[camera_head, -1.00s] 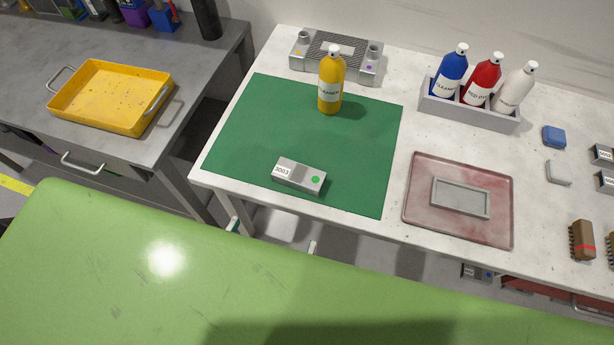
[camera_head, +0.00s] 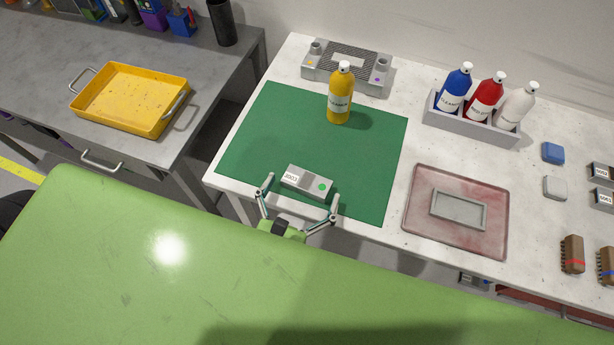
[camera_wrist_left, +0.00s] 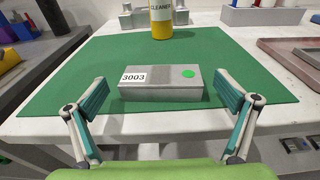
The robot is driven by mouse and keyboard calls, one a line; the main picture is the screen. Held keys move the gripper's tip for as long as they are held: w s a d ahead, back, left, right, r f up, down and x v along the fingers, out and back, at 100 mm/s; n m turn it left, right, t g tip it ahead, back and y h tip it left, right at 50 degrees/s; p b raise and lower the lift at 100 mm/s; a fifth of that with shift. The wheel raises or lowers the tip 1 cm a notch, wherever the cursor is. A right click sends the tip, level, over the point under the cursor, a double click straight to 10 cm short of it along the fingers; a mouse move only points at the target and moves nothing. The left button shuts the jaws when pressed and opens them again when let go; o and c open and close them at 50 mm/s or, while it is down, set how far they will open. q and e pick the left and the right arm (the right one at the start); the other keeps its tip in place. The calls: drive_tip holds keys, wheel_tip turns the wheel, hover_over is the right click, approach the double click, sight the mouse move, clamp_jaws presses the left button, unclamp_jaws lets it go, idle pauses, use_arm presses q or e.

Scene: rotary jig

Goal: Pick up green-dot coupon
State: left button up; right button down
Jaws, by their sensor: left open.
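The green-dot coupon (camera_head: 307,182) is a grey metal block with a white label reading 3003 at its left end and a green dot at its right end. It lies on the green mat (camera_head: 255,130) near the mat's front edge. It also shows in the left wrist view (camera_wrist_left: 160,88), centred ahead of the fingers. My left gripper (camera_head: 300,198) is open and empty at the front table edge, its fingertips spread to either side of the coupon's near side. In the left wrist view the open fingers (camera_wrist_left: 160,95) flank the coupon without touching it. My right gripper is not in view.
A yellow cleaner bottle (camera_head: 339,95) stands on the mat behind the coupon. A grey fixture (camera_head: 348,65) is at the back. A reddish tray (camera_head: 420,215) holding a grey frame lies to the right. A bottle rack (camera_head: 470,124) stands at back right. The mat around the coupon is clear.

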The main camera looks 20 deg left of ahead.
use_arm(q)
drive_tip(key=shift+w+f, duration=0.1)
drive_tip(key=shift+w, duration=0.4)
drive_tip(key=c, duration=1.3)
